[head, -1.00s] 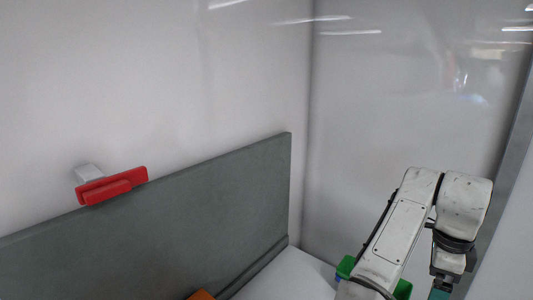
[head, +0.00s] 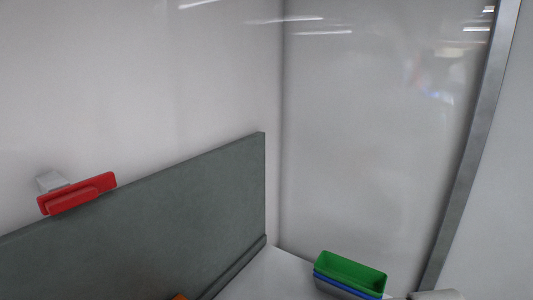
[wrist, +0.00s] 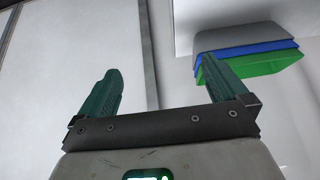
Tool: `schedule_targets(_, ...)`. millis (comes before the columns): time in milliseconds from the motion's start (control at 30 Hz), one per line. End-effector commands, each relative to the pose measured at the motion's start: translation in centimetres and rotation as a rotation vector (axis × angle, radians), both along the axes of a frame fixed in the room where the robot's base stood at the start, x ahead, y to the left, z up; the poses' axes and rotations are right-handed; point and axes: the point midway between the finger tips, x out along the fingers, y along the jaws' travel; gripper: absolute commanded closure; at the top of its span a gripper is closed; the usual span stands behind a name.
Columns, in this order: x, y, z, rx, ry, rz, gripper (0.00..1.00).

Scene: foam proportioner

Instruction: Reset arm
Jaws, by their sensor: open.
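My gripper (wrist: 165,95) shows in the wrist view with its two green fingers spread wide apart and nothing between them. In that view its right finger overlaps the stacked green, blue and grey bins; whether it touches them I cannot tell. In the head view the gripper is out of sight, and only a small pale piece, apparently of my arm, shows at the bottom edge right of the bins.
The stack has a green bin (head: 350,270) on top of a blue one (head: 345,287), on a white surface (head: 268,275). A grey panel (head: 150,230) stands at left with a red block (head: 78,194) at its top edge. An orange thing (head: 180,297) barely shows below. Pale walls enclose the corner.

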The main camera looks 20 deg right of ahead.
Motion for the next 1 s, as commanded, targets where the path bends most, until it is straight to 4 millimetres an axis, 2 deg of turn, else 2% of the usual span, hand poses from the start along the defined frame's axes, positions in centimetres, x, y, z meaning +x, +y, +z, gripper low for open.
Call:
schedule_targets(33,-1.1,1.5,-1.3,-0.015,0.029,0.110,0.00)
schedule_targets(200,-4.2,7.6,-4.8,-0.024,0.096,0.478,0.00)
schedule_targets(433,-9.6,16.3,-8.0,0.031,0.120,0.891,0.00)
schedule_targets(533,-13.2,15.5,-10.6,0.085,0.248,0.869,0.00)
schedule_targets(700,-18.0,14.9,-13.2,0.156,0.401,0.840,0.00)
schedule_targets(833,-19.7,14.7,-13.9,0.178,0.451,0.829,0.00)
schedule_targets(1000,-19.7,14.7,-13.9,0.178,0.451,0.829,0.00)
